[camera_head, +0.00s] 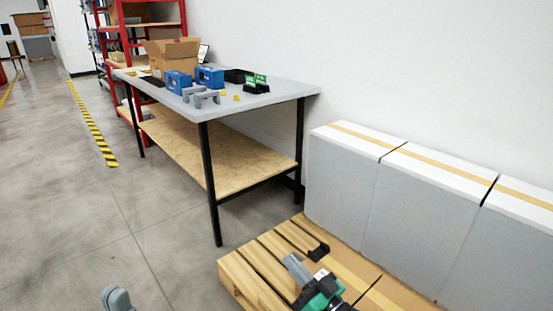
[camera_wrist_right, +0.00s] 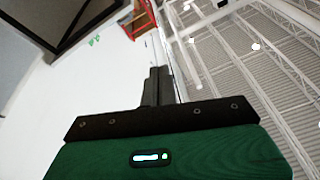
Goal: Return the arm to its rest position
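My right gripper (camera_head: 319,251) shows at the bottom of the head view, its green and black body below the black fingers, in front of the wooden pallet. In the right wrist view the black fingers (camera_wrist_right: 160,86) are together with nothing visible between them. The right gripper looks shut and empty, held in the air away from the table. A grey rounded part at the bottom left of the head view seems to be a link of my left arm. My left gripper is not in view.
A grey-topped table (camera_head: 268,94) stands beyond, with blue boxes (camera_head: 178,81), grey brackets (camera_head: 206,97), a cardboard box (camera_head: 172,56) and black-and-green parts (camera_head: 256,83). A wooden pallet (camera_head: 245,275) and large white-topped boxes (camera_head: 412,220) are at the right. Floor at left is clear.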

